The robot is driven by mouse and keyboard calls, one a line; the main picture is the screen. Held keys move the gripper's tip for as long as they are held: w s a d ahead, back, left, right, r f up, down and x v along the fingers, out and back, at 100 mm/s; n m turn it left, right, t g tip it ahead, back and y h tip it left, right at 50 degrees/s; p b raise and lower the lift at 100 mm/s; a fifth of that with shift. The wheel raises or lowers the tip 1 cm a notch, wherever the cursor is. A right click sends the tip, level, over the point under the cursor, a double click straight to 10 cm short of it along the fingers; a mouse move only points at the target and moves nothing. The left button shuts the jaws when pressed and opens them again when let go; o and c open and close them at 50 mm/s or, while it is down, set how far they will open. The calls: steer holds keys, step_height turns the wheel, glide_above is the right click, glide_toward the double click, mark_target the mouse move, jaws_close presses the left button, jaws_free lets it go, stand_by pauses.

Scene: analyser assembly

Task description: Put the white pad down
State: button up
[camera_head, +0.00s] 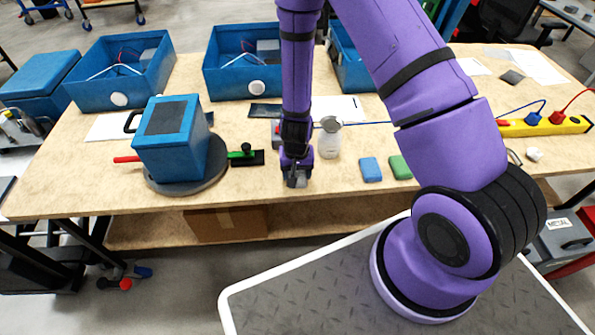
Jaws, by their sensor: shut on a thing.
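My gripper (296,177) points down over the front part of the wooden table, left of the blue and green pads. It is shut on a small pale piece, the white pad (299,182), which shows only partly between the fingers. I cannot tell whether the pad touches the tabletop. A blue pad (370,169) and a green pad (400,167) lie flat on the table to the right.
A clear bottle (330,140) stands close behind, right of my gripper. A blue box (170,135) sits on a grey disc (190,187) at left, beside a green-handled tool (246,154). Blue bins (255,80) line the back. The table's front edge (260,200) is near.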

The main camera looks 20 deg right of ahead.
steer(key=o, duration=0.8)
steer(key=shift+f, duration=0.1)
steer(key=shift+o, duration=0.2)
steer(key=shift+f, duration=0.1)
step_height(320, 180, up, 35)
steer(key=s+d+n+t+y, duration=0.1)
steer(key=s+n+t+y, duration=0.1)
steer(key=s, duration=0.1)
steer(key=s+d+r+n+t+h, duration=0.1)
steer(key=s+d+r, duration=0.2)
steer(key=s+r, duration=0.5)
steer(key=s+d+r+n+t+h, duration=0.1)
steer(key=s+d+r+t, duration=0.1)
steer(key=s+r, duration=0.6)
steer(key=shift+s+d, duration=0.55)
steer(key=shift+s, duration=0.4)
